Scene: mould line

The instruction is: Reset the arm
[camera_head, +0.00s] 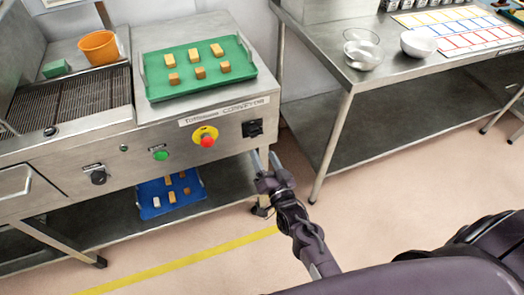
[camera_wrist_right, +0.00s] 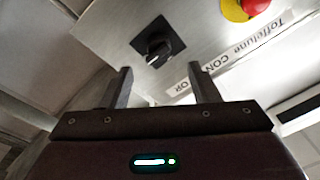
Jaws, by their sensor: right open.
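My right gripper (camera_head: 265,163) is in front of the lower right end of the conveyor machine (camera_head: 225,122), over the gap beside the side table. Its two fingers stand apart with nothing between them. In the right wrist view the open fingers (camera_wrist_right: 161,88) point toward the machine's front panel, with a black rotary knob (camera_wrist_right: 153,45) beyond them. That knob also shows in the head view (camera_head: 252,128). I cannot tell the exact distance from the fingers to the panel. My left gripper is not in view.
A green tray (camera_head: 157,94) with several tan blocks sits on the machine. A blue tray (camera_head: 150,210) with blocks is on the lower shelf. An orange bucket (camera_head: 99,48) stands behind the belt. A steel table (camera_head: 366,82) with bowls stands right. The red emergency button (camera_head: 207,142) protrudes.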

